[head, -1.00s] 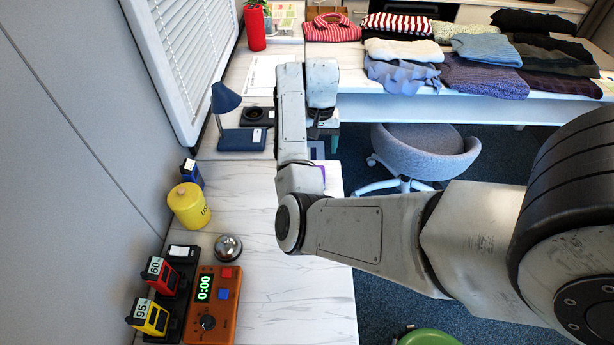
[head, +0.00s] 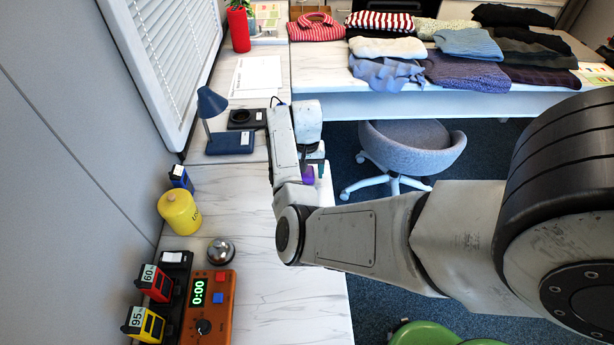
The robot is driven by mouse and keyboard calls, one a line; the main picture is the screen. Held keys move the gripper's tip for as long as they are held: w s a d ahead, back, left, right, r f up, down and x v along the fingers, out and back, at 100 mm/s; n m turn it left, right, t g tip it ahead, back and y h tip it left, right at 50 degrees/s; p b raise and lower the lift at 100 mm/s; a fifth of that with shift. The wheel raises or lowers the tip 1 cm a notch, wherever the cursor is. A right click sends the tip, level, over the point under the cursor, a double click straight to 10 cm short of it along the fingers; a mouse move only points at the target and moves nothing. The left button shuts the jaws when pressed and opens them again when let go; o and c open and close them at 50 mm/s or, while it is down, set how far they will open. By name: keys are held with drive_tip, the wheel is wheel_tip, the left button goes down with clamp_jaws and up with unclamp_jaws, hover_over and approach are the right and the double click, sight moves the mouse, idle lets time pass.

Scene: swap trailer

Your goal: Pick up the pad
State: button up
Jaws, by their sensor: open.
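A small purple item (head: 308,174), which looks like the pad, lies near the right edge of the white marbled desk (head: 285,235). My arm and gripper hide most of it, so its full shape cannot be told. My gripper (head: 315,163) points down right at the purple item, with its dark teal fingers partly hidden behind my wrist. The gripper is open. Whether the fingers touch the item or stand on both sides of it cannot be seen.
A blue lamp (head: 229,143) and a black holder (head: 244,118) stand on the desk behind. A yellow jar (head: 179,211), silver bell (head: 220,250) and orange timer (head: 207,305) are at front left. Folded clothes (head: 465,70) lie on the back table; a grey chair (head: 411,148) stands right.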

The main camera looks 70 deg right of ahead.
drive_tip(key=shift+c, duration=0.3)
drive_tip(key=c, duration=1)
drive_tip(key=shift+r, duration=0.15)
drive_tip(key=shift+r, duration=0.55)
drive_tip(key=shift+s+a+r+p, duration=0.3)
drive_tip(key=shift+s+r+p, duration=0.15)
drive_tip(key=shift+s+r, duration=1.7)
drive_tip(key=shift+s+a+r+p, duration=0.4)
drive_tip(key=shift+s+r, duration=1.35)
drive_tip(key=shift+s, duration=0.75)
drive_tip(key=shift+s+a+r+p, duration=0.25)
drive_tip(key=shift+s+r+p, duration=0.25)
drive_tip(key=shift+s+r, duration=1.65)
drive_tip(key=shift+s+f, duration=0.15)
drive_tip(key=shift+f, duration=0.05)
